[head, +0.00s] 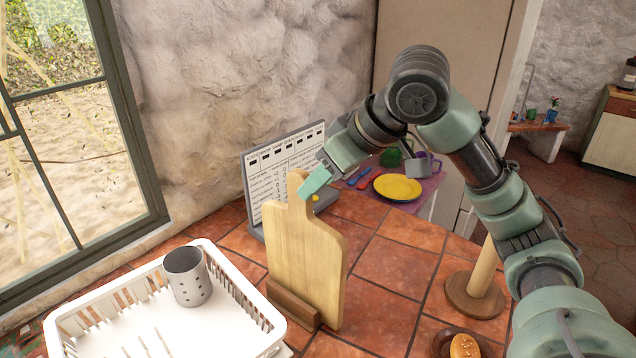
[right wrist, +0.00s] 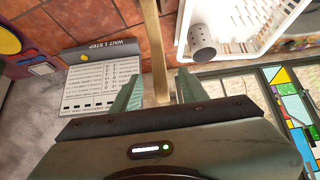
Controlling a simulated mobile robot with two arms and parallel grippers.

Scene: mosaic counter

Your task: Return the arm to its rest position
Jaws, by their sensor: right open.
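The arm in view is my right one; it reaches in from the right in the head view and bends down toward the counter. My right gripper (head: 314,181) is at the top of a wooden cutting board (head: 305,250), beside its handle. The board stands upright in a dark wooden holder (head: 292,303). In the right wrist view my right gripper (right wrist: 159,90) has its two green fingers apart. The board (right wrist: 154,45) shows edge-on between them, with a gap on each side. My left gripper is not in view.
A white dish rack (head: 75,320) with a grey perforated cup (head: 187,276) stands left of the board. A printed board (head: 285,170) stands behind. A wooden post stand (head: 478,290) and burger (head: 463,346) are at right. A yellow plate (head: 397,187) lies behind.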

